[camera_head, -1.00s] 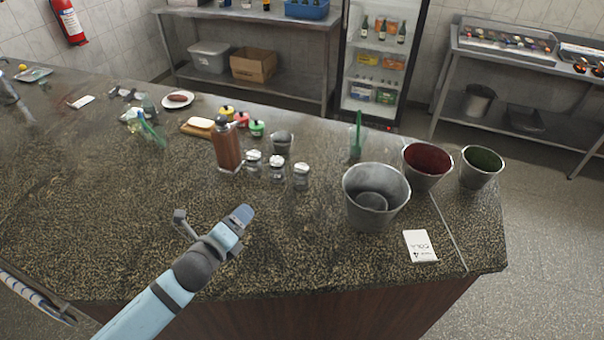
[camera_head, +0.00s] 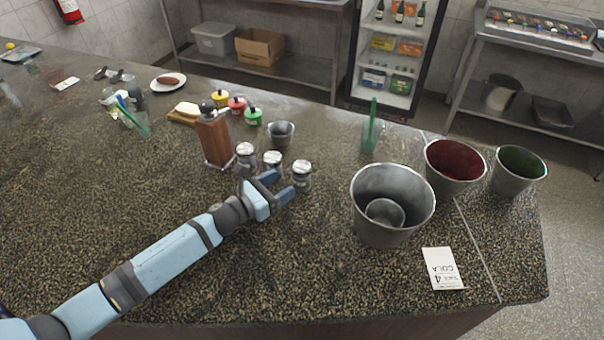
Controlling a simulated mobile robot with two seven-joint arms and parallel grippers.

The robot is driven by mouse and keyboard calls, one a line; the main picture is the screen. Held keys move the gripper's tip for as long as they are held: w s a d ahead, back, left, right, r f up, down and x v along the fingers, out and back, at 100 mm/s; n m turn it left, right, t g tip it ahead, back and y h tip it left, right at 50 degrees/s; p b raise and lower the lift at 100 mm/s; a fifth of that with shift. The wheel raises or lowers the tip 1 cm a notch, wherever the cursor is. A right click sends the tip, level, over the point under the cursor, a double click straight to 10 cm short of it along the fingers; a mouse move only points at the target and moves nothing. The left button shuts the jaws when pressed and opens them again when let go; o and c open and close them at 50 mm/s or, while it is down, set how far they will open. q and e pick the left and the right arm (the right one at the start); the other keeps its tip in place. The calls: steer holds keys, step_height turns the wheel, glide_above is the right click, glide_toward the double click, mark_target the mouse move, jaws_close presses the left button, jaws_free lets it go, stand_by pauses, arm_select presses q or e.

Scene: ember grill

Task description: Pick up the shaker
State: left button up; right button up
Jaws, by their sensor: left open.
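Three small glass shakers with metal tops stand in a row on the speckled counter: a left shaker (camera_head: 245,156), a middle shaker (camera_head: 272,163) and a right shaker (camera_head: 302,174). My left gripper (camera_head: 283,184) is open, its two blue fingers pointing toward the middle and right shakers. The fingers are just in front of these two and overlap their lower parts in the picture. I cannot tell whether they touch. Nothing shows between the fingers. My right gripper is not in view.
A wooden mill (camera_head: 214,138) stands just left of the shakers, and a small metal cup (camera_head: 281,133) behind them. A large metal bucket (camera_head: 392,215) stands to the right. A white card (camera_head: 442,268) lies near the front edge.

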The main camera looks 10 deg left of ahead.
mark_target(294, 176)
arm_select(q)
steer(key=x, duration=0.2)
steer(key=shift+w+d, duration=0.2)
steer(key=shift+w, duration=0.05)
steer(key=p+x, duration=0.1)
steer(key=x, duration=0.3)
steer(key=shift+w+d+f+p, duration=0.1)
steer(key=shift+w+p, duration=0.15)
steer(key=shift+p, duration=0.15)
steer(key=shift+w+d+f, duration=0.1)
steer(key=shift+w+d, duration=0.1)
steer(key=shift+w, duration=0.05)
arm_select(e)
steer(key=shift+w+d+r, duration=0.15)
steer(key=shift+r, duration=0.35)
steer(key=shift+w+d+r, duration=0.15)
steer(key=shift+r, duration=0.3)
arm_select(q)
steer(key=c, duration=0.6)
